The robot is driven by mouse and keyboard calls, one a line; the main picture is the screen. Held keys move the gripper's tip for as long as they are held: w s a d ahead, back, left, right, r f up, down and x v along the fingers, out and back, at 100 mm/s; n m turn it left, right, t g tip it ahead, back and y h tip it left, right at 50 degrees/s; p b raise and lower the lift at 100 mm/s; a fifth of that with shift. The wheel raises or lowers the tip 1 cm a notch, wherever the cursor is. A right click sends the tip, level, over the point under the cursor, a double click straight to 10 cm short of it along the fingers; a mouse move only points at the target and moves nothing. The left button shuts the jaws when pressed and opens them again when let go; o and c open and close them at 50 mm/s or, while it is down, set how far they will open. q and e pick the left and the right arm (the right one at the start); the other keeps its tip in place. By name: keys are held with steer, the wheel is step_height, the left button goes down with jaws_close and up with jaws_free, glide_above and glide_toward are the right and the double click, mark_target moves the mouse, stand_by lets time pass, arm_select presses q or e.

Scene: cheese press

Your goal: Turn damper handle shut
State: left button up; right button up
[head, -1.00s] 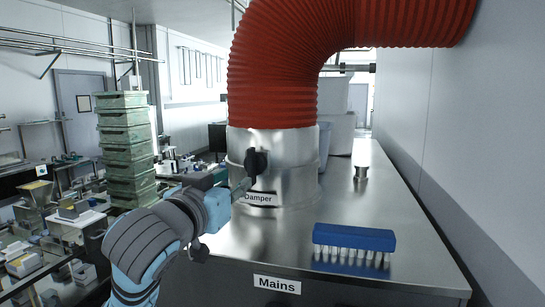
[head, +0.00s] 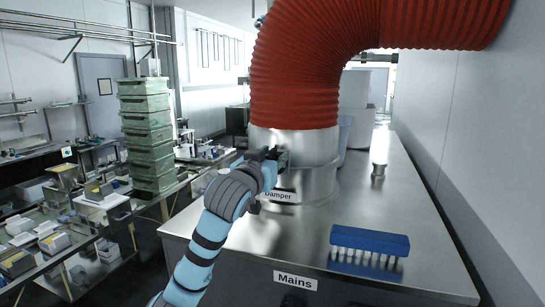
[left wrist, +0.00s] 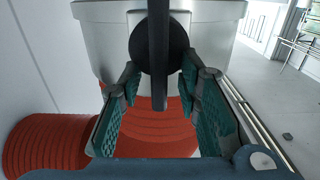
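The damper is a shiny metal collar (head: 318,165) with a "Damper" label (head: 284,197) on its front. Its black handle (left wrist: 158,50), a round hub with a straight bar across it, shows large in the left wrist view. The bar stands upright in that picture. My left gripper (left wrist: 160,88) is open, with its green-padded fingers apart on either side of the hub's lower edge and the bar's end. I cannot tell whether they touch it. In the head view my left gripper (head: 272,156) is at the collar's front and mostly hides the handle. My right gripper is out of view.
A red ribbed hose (head: 295,75) rises from the collar and bends right. A blue brush (head: 370,241) lies on the metal top (head: 340,215), above a "Mains" label (head: 295,281). A small metal cylinder (head: 379,160) stands farther back. Stacked green crates (head: 147,135) stand left.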

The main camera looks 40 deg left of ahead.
arm_select(q)
steer(key=shift+s+r, duration=0.1)
steer(key=shift+s, duration=0.25)
steer(key=shift+c, duration=1.3)
jaws_close()
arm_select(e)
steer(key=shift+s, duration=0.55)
arm_select(q)
steer(key=shift+a, duration=0.1)
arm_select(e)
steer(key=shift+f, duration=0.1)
arm_select(q)
steer(key=shift+n, duration=0.4)
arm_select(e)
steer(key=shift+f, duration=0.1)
arm_select(q)
steer(key=shift+s+a+f+n+b, duration=0.1)
steer(key=shift+a+f+n+b, duration=0.25)
steer(key=shift+n+b, duration=2.2)
steer(key=shift+s+a+f+n+b, duration=0.1)
steer(key=shift+a+f+n+b, duration=0.3)
steer(key=shift+n+b, duration=2.15)
steer(key=shift+s+a+f+n+b, duration=0.1)
steer(key=shift+a+f+n+b, duration=0.25)
steer(key=shift+n+b, duration=2.2)
arm_select(e)
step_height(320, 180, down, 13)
steer(key=p, duration=0.2)
